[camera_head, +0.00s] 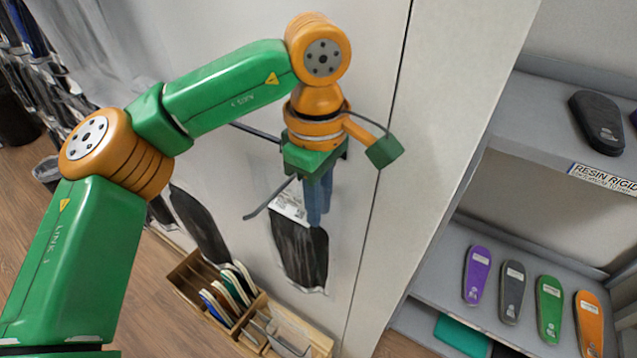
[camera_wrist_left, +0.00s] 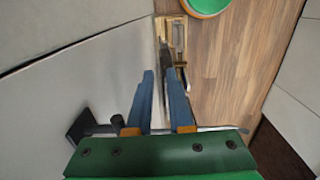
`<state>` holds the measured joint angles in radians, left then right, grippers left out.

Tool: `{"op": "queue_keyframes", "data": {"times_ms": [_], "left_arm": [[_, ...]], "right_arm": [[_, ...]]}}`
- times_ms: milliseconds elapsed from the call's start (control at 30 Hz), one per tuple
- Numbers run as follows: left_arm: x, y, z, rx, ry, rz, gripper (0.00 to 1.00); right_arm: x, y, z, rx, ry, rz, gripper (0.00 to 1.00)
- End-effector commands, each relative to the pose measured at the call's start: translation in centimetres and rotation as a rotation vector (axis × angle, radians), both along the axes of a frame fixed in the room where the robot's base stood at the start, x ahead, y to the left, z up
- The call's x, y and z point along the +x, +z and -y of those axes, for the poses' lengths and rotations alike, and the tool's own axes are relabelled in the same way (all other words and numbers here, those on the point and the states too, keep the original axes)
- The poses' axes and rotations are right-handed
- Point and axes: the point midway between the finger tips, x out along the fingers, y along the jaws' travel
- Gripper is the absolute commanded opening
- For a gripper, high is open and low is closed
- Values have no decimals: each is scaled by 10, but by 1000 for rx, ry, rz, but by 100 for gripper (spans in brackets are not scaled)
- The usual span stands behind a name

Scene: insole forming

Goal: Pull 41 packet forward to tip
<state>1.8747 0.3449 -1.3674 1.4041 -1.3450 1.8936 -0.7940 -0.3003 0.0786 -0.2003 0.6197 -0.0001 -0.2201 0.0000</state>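A clear packet with dark insoles (camera_head: 300,255) and a white printed label (camera_head: 290,207) hangs against the pale wall panel in the head view. Its number is too small to read. My left gripper (camera_head: 318,222) points down in front of it, its blue fingers overlapping the packet's right side and label. In the left wrist view the two blue fingers of my left gripper (camera_wrist_left: 161,75) stand apart. A thin dark edge (camera_wrist_left: 167,52) shows just beyond the fingertips, perhaps the packet seen edge-on. I cannot tell whether the fingers touch it. My right gripper is not in view.
Another dark packet (camera_head: 200,225) hangs to the left. A wooden box (camera_head: 190,285) with several coloured insoles stands below. At right, a grey shelf (camera_head: 445,290) holds purple, grey, green and orange insoles. A thin bent rod (camera_head: 268,198) shows beside the gripper.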

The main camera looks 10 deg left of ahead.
Motion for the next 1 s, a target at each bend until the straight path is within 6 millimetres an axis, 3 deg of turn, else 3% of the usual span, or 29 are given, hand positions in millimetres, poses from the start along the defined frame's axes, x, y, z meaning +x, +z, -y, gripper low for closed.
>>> {"op": "queue_keyframes", "data": {"times_ms": [167, 433, 500, 1000], "left_arm": [[0, -13, 0, -2, 0, -1, 19], [0, -14, 1, -2, 0, 0, 19], [0, -14, 1, -2, 0, 0, 0], [0, -14, 1, -1, 0, 1, 0]], "right_arm": [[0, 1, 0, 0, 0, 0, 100], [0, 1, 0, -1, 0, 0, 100], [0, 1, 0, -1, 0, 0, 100], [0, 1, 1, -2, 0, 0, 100]]}}
